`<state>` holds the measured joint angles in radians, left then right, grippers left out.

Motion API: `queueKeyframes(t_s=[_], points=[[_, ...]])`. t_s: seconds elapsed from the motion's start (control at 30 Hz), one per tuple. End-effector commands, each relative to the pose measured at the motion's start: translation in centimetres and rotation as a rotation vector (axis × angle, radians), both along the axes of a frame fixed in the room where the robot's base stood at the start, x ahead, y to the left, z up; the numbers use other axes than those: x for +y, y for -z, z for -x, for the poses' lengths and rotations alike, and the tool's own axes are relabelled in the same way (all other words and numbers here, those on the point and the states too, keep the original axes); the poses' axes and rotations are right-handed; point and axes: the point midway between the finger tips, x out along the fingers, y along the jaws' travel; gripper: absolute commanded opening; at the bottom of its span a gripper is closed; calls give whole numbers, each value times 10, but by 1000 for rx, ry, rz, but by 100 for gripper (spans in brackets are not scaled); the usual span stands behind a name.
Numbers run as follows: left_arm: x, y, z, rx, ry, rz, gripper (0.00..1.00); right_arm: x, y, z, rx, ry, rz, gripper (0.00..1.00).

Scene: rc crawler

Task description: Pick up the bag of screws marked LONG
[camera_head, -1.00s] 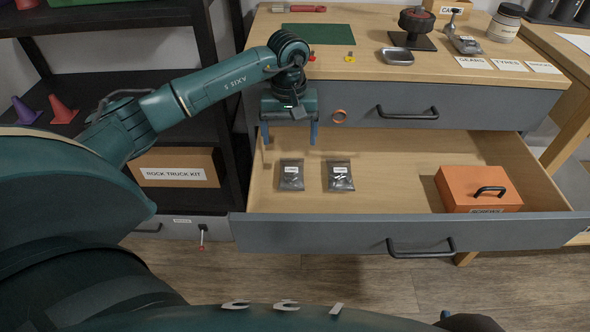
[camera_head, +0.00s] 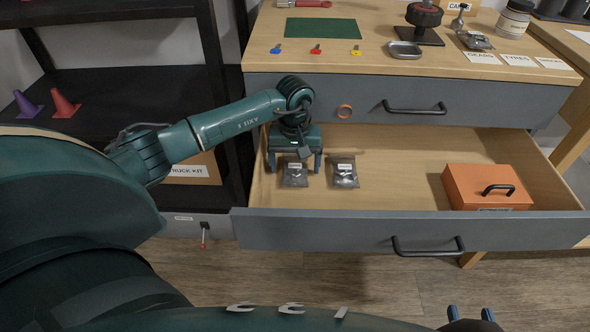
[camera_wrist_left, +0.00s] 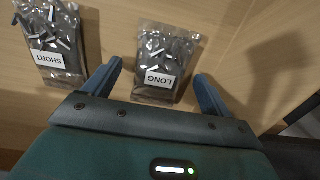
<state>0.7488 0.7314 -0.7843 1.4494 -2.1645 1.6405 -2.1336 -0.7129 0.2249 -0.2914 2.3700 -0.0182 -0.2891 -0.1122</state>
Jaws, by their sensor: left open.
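The bag of screws marked LONG (camera_wrist_left: 165,65) is a clear bag with a white label. It lies flat in the open drawer, and in the head view it is the left bag (camera_head: 294,178), partly hidden by my left gripper (camera_head: 295,165). That gripper is open, pointing down, with its fingers on either side of the LONG bag in the left wrist view. Whether they touch it I cannot tell. The bag marked SHORT (camera_wrist_left: 52,45) lies beside it, outside the fingers; it is the right bag (camera_head: 343,172) in the head view. My right gripper (camera_head: 471,317) is open and empty at the bottom edge.
The open drawer (camera_head: 400,160) holds an orange box (camera_head: 487,187) with a black handle at its right. Its front panel (camera_head: 340,232) stands nearer to me. The desktop above carries a green mat (camera_head: 320,27) and a small metal tray (camera_head: 404,50). The drawer's middle is free.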

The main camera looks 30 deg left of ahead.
Motion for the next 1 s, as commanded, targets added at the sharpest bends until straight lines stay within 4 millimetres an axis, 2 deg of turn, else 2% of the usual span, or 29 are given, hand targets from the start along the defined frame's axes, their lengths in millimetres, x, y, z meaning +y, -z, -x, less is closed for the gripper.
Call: queueKeyframes(t_s=[0.07,0.63,1.0], points=[[0,0,0,0,0,0,82,0,1,0,2,-1,1,36],[0,-1,0,0,0,0,36,1,1,0,4,-2,1,36],[0,-7,-1,-1,0,0,35,0,-2,0,5,-2,0,36]])
